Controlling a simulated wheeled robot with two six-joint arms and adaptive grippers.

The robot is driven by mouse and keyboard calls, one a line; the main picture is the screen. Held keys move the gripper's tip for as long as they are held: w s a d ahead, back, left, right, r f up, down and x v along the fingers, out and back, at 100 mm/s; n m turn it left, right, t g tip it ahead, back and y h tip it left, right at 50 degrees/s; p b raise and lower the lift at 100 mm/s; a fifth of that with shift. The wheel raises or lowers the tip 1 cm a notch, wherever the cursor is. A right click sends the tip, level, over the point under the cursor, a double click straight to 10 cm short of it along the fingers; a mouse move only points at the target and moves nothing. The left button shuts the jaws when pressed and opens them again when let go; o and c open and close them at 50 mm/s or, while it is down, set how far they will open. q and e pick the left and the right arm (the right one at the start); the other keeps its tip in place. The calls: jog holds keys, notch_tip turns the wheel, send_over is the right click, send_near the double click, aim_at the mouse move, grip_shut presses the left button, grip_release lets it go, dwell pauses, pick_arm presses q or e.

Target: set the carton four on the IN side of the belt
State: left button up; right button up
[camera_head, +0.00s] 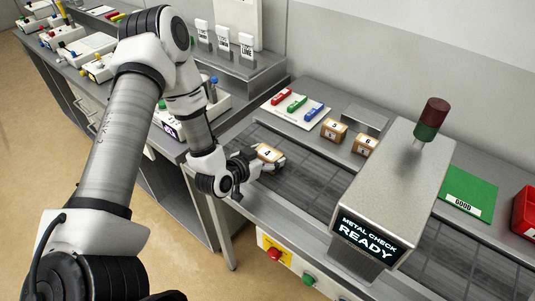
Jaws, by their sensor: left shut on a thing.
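Carton four (267,153) is a small tan box with a white label reading 4. My left gripper (272,160) is shut on it, at the left part of the dark belt (318,184), on the near side of the metal check hood. I cannot tell whether the carton touches the belt or is slightly above it. The belt runs under the grey hood (392,185), whose screen reads METAL CHECK READY. My right gripper is not in view.
Cartons five (334,131) and six (365,146) stand on the ledge behind the belt. A white tray (295,108) holds red, green and blue pieces. A green GOOD mat (467,194) and a red bin (525,213) lie right of the hood. Red and green buttons are on the front.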

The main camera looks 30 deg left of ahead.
pick_arm(q)
jog(key=shift+s+a+f, duration=0.1)
jog(key=o, duration=1.2)
jog(key=shift+c, duration=0.2)
